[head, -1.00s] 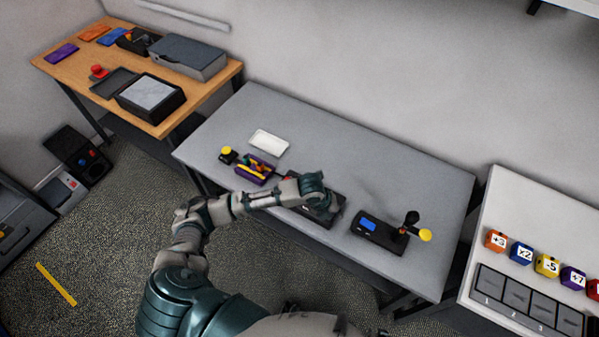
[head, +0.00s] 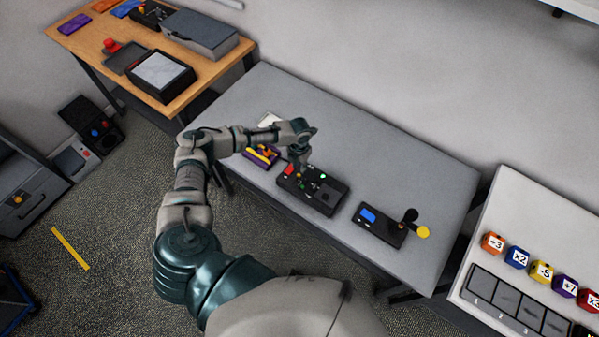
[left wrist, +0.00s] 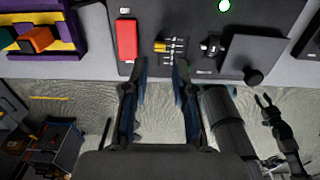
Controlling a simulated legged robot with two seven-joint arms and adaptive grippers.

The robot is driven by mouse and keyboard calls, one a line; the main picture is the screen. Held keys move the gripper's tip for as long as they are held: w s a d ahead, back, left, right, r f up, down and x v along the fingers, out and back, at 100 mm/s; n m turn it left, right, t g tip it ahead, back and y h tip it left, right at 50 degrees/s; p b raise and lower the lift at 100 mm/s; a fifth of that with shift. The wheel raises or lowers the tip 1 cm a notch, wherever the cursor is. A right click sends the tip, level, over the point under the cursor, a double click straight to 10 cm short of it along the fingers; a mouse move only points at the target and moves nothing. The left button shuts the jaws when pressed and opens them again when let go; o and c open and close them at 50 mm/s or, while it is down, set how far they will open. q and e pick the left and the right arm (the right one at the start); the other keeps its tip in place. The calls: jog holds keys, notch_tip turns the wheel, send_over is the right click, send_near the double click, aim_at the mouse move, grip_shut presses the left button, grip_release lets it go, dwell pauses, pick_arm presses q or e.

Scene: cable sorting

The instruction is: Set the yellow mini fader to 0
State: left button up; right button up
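The yellow mini fader (left wrist: 161,46) shows in the left wrist view as a small yellow cap at the left side of a marked scale. It sits on the black control panel (left wrist: 195,70), which lies on the grey table in the head view (head: 325,204). My left gripper (left wrist: 161,68) is open and empty, its fingertips at the panel's near edge in the picture, just below the fader. In the head view the left gripper (head: 300,165) hangs over the panel's left part. A dark two-fingered gripper (left wrist: 265,103), apparently my right one, shows small with its fingers apart.
The panel has a red switch (left wrist: 127,40), a black knob (left wrist: 211,46) and a green light (left wrist: 223,5). A purple tray (left wrist: 67,31) is left of it. The table's back is clear.

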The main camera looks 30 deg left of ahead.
aim_at(299, 174)
pick_arm(q)
notch_tip(299, 174, down, 6)
jog(key=shift+a+f, duration=0.1)
jog(key=shift+f, duration=0.05)
grip_shut()
jog(key=shift+s, duration=0.1)
